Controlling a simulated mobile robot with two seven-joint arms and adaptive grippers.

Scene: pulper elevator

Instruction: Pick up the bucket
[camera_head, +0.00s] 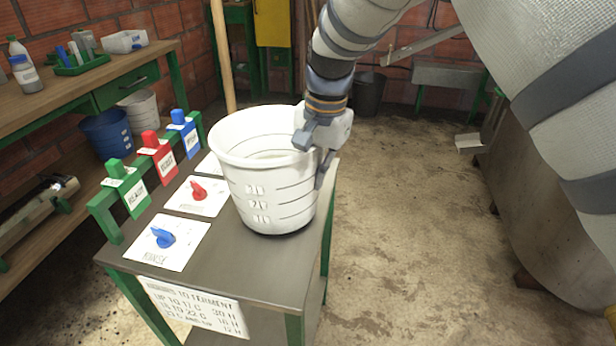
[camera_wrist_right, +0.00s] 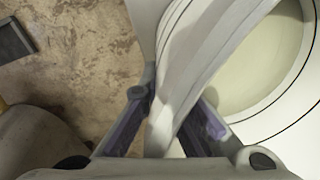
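The white bucket (camera_head: 262,185) with raised level marks stands upright on the dark-topped small table (camera_head: 240,262), near its right edge. My right gripper (camera_head: 314,155) is at the right side of the bucket's rim, one finger over the inside and one outside. In the right wrist view, the bucket's wall (camera_wrist_right: 186,72) runs between the two fingers (camera_wrist_right: 172,112), and both appear to touch it. The gripper looks shut on the wall. The bucket's far right side is partly hidden by the gripper. My left gripper is not in view.
Green, red and blue labelled switches (camera_head: 160,155) line the table's left edge. A wooden pole (camera_head: 222,55) rises behind. Open concrete floor (camera_head: 410,190) lies right of the table.

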